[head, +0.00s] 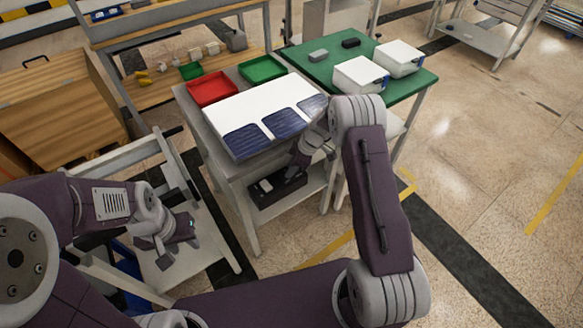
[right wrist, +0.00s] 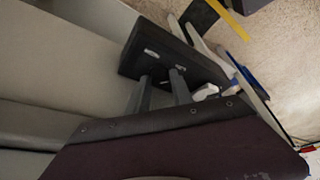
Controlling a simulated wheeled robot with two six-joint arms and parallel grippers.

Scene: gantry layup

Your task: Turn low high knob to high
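A dark box (head: 278,187) with light patches on top sits on the lower shelf of the grey workbench. It also shows in the right wrist view as a dark box (right wrist: 170,52) with small white marks. I cannot make out a low high knob on it. My right gripper (right wrist: 161,74) has its two grey fingers apart, with their tips close to the box's near side; I cannot tell if they touch. In the head view the right wrist hangs at the bench's front edge, above the box. My left gripper (head: 160,258) is at the lower left, away from the box; its finger opening is unclear.
The workbench top (head: 265,98) bears dark blue panels, a red tray (head: 211,89) and a green tray (head: 262,69). A green table (head: 335,72) with white boxes stands behind it. A pale cart (head: 207,255) is near my left arm. Floor at right is clear.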

